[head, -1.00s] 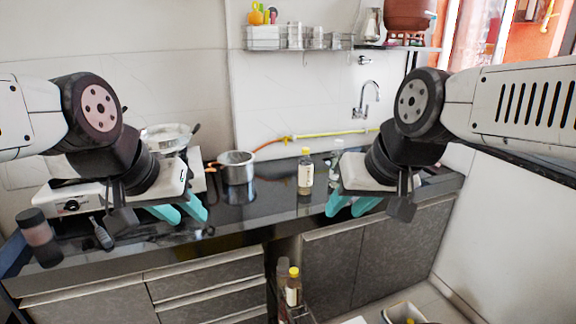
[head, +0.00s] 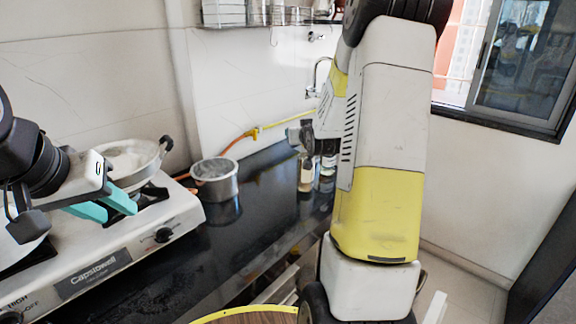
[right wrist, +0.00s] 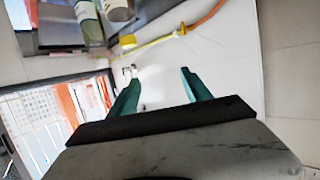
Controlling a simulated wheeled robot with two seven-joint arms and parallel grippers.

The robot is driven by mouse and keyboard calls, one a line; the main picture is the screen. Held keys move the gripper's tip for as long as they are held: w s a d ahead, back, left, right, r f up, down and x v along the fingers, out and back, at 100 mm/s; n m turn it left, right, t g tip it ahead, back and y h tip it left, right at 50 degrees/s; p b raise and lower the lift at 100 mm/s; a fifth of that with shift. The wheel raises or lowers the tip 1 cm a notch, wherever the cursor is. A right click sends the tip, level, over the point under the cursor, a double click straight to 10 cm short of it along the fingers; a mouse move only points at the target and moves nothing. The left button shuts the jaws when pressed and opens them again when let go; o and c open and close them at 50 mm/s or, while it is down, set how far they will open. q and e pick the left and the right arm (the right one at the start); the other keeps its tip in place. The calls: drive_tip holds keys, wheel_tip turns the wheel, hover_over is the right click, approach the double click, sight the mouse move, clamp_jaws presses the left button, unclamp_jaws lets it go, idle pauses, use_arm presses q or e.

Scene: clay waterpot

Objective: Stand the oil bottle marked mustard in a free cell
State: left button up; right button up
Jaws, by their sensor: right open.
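A bottle with a pale amber body (head: 306,172) stands upright on the dark counter, partly covered by my right arm. I cannot read its marking. In the right wrist view a greenish bottle (right wrist: 89,22) and a bottle with a pale label (right wrist: 119,8) show at the top edge, beyond the fingers; I cannot tell which is mustard. My right gripper (right wrist: 160,76) is open with nothing between its teal fingers; my right arm hides it in the head view. My left gripper (head: 103,205) is over the stove, its teal fingers apart and empty. No cells can be made out.
A steel pot (head: 215,182) stands on the counter (head: 235,225) beside the white gas stove (head: 150,240), which carries a pan (head: 130,165). A yellow-orange hose (head: 250,134) runs along the wall. Low pale edges (head: 277,287) show by the counter front.

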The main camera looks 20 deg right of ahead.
drive_tip(key=w+d+f+t+h, duration=0.1)
drive_tip(key=w+d+f+t, duration=0.25)
drive_tip(key=d+f, duration=0.45)
drive_tip(key=w, duration=0.2)
drive_tip(key=w+f, duration=0.1)
drive_tip(key=w, duration=0.1)
drive_tip(key=w+a+f, duration=0.1)
drive_tip(key=w, duration=0.2)
drive_tip(key=shift+r, duration=0.1)
clamp_jaws()
drive_tip(key=shift+r, duration=0.1)
idle(0.9)
